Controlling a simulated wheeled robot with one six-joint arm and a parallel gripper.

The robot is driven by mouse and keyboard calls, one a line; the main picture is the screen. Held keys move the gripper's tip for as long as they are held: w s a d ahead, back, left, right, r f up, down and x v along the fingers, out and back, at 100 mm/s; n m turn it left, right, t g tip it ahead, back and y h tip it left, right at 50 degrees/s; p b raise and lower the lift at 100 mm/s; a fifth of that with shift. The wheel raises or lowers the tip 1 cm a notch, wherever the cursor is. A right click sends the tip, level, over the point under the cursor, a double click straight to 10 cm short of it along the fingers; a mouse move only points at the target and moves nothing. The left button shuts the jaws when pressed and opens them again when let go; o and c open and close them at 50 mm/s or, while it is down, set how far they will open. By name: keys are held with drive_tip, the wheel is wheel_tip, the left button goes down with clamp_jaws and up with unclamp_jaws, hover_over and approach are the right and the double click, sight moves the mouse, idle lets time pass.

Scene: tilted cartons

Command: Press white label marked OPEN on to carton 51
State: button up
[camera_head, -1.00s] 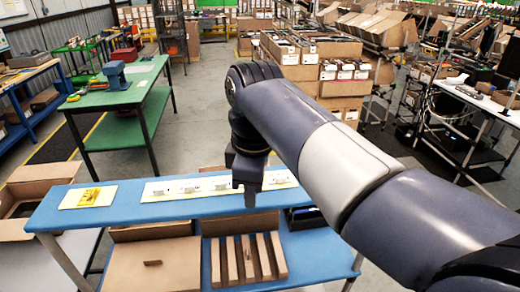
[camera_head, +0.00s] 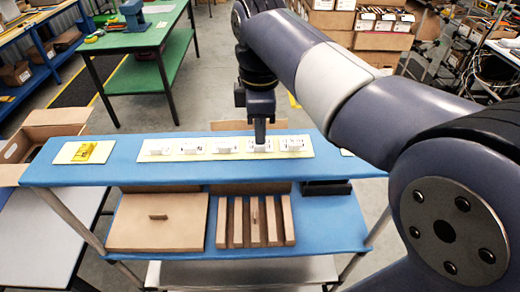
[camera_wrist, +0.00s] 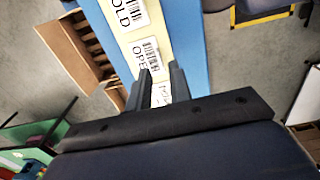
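Several white labels lie in a row on a pale yellow strip (camera_head: 183,148) on the blue shelf. In the wrist view the OPEN label (camera_wrist: 148,56) lies on the strip just beyond my fingertips, with a barcode beside its word. A label ending in OLD (camera_wrist: 127,14) lies farther along. Another white label (camera_wrist: 160,93) shows partly between my fingers, its print hard to read. My gripper (camera_wrist: 161,75) points down at the strip, fingers apart, holding nothing that I can see. In the head view my gripper (camera_head: 260,140) is over the fourth label from the left. No number 51 is legible.
A yellow card (camera_head: 84,152) lies at the shelf's left end. An open carton (camera_head: 35,140) stands left of the shelf. Below are a flat brown box (camera_head: 158,222) and a slotted brown rack (camera_head: 254,222). A green table (camera_head: 135,38) stands behind.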

drive_tip(key=shift+f+b, duration=0.55)
drive_tip(key=shift+f, duration=1.25)
clamp_jaws()
drive_tip(key=shift+r, duration=0.2)
drive_tip(key=shift+r+p, duration=2.1)
drive_tip(key=shift+r, duration=1.25)
